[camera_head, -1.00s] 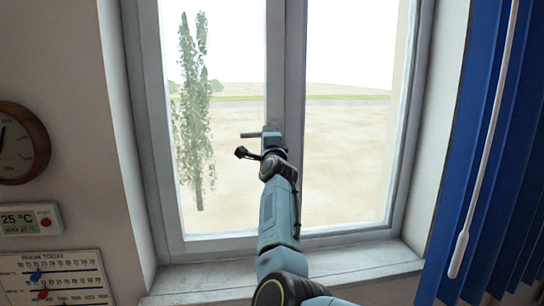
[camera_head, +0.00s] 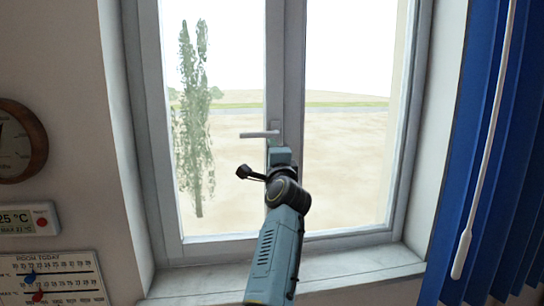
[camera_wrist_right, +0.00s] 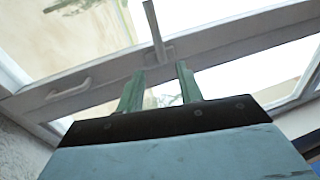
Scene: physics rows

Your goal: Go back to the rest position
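My right arm (camera_head: 276,255) reaches up from the bottom middle in the head view, in front of the window. Its right gripper (camera_head: 273,145) points at the window, just below the handle. The window handle (camera_head: 260,134) is light grey and lies level, pointing left from the middle frame. In the right wrist view the two green fingers of my right gripper (camera_wrist_right: 160,82) stand apart with nothing between them. The handle (camera_wrist_right: 154,28) shows beyond the fingertips, apart from them. My left gripper is in neither view.
The window (camera_head: 285,60) is closed and set in a deep recess above a sill (camera_head: 200,280). A blue blind with a white rod (camera_head: 484,140) hangs at the right.

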